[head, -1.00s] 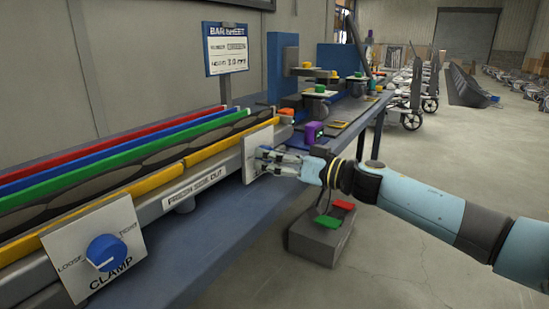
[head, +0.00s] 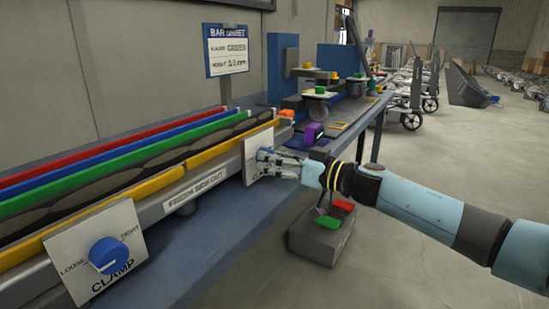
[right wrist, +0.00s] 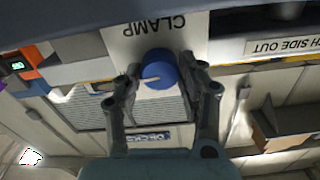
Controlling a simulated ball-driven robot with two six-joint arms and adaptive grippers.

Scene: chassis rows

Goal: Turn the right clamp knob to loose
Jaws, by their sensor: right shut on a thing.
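The right clamp knob (right wrist: 158,70) is a round blue knob with a white pointer line on a white CLAMP plate (right wrist: 120,40). The right wrist view shows the plate upside down, and the pointer line reaches toward the left there. My right gripper (head: 266,157) is shut on this knob, one finger on each side of it. In the head view the fingers mostly hide the knob, and the plate (head: 249,165) stands at the far end of the rail. My left gripper is not in view.
A second CLAMP plate (head: 72,258) with a blue knob (head: 108,254) is at the near left, its dial marked LOOSE and TIGHT. Yellow, green, blue and red bars run along the blue bench. A grey box with red and green pads (head: 318,240) stands below my right arm.

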